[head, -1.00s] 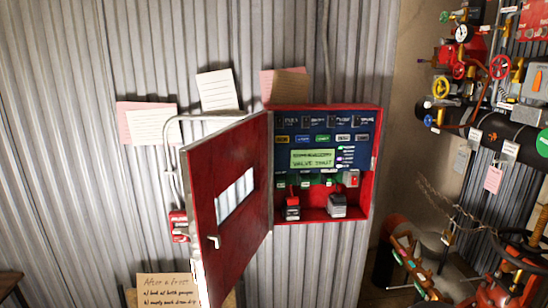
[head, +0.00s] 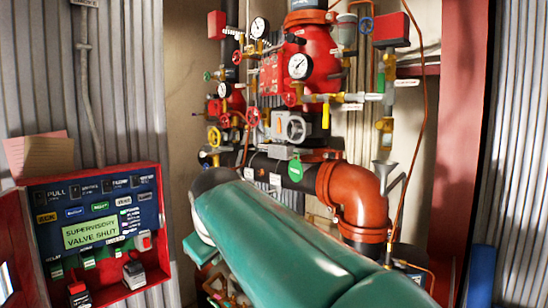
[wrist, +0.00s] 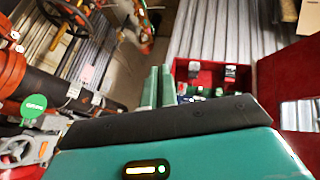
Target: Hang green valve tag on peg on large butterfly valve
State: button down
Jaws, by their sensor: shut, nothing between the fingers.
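A round green valve tag (head: 295,169) hangs upright in front of the black pipe, just below a grey valve body with a handwheel (head: 292,128). I take that to be the large butterfly valve. The tag also shows at the left of the wrist view (wrist: 34,107), beside the grey valve (wrist: 38,148). I cannot make out the peg, nor what holds the tag. My gripper (wrist: 157,88) is shut and empty, its two green fingers together, well apart from the tag. In the head view my teal arm covers the lower middle and the fingers cannot be clearly seen.
A red open alarm cabinet (head: 155,172) with a "Supervisory valve shut" display stands at the left. An orange pipe elbow (head: 362,195), gauges and a red pipe assembly (head: 312,62) crowd the area around the valve. A red column (head: 455,130) stands at the right.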

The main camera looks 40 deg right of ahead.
jog(key=w+d+r+n+h, duration=0.1)
jog(key=w+d+r+h, duration=0.1)
jog(key=w+d+r, duration=0.35)
jog(key=w+d+r+h, duration=0.1)
jog(key=w+d+r, duration=0.15)
jog(key=d, duration=0.65)
jog(key=n+g+h, duration=0.2)
jog(key=h, duration=0.3)
send_near(294, 169)
jog(key=shift+x, duration=3.55)
jog(key=shift+a+r, duration=0.1)
jog(key=shift+a, duration=0.5)
dwell(0.3)
jog(key=shift+a, duration=0.1)
jog(key=a+r, duration=0.4)
jog(key=r, duration=0.1)
jog(key=shift+s+a, duration=0.25)
jog(key=shift+a, duration=0.15)
